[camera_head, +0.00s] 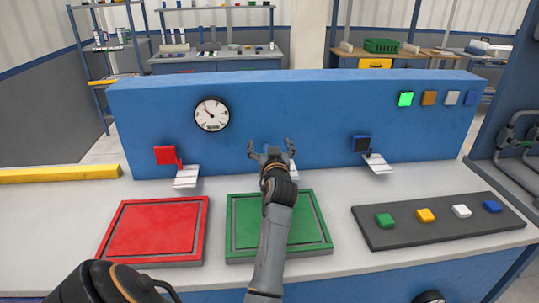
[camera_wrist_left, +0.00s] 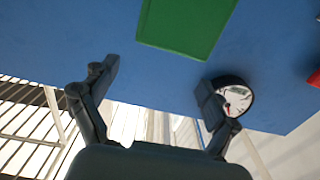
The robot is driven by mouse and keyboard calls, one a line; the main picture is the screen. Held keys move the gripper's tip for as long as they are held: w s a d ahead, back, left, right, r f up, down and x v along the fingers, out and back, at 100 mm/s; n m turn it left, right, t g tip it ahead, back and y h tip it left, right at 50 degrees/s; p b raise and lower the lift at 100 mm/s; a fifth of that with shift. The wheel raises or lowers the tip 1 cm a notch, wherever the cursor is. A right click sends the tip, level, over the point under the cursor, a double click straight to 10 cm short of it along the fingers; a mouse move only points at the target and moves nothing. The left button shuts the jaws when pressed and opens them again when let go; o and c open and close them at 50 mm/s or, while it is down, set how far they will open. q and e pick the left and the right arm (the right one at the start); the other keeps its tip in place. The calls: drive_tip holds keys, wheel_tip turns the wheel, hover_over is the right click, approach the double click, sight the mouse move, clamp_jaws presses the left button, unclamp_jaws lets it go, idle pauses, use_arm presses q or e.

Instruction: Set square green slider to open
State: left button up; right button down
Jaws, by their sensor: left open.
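A flat green square plate (camera_wrist_left: 185,22), which looks like the square green slider, is on the blue panel at the top of the left wrist view, partly cut off by the frame edge. In the head view it is hidden behind my left gripper (camera_head: 270,150); only a bit of a white flap (camera_head: 294,171) shows there. My left gripper is open and empty in front of the blue panel. In the left wrist view, its fingers (camera_wrist_left: 158,85) are spread apart, with the green plate beyond them and no visible contact.
A round gauge (camera_head: 211,114) is upper left. Red (camera_head: 120,257) and green (camera_head: 233,257) trays and a button board (camera_head: 400,238) occupy the bench.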

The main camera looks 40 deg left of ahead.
use_arm(q)
wheel_tip(320, 180, up, 6)
idle(0.8)
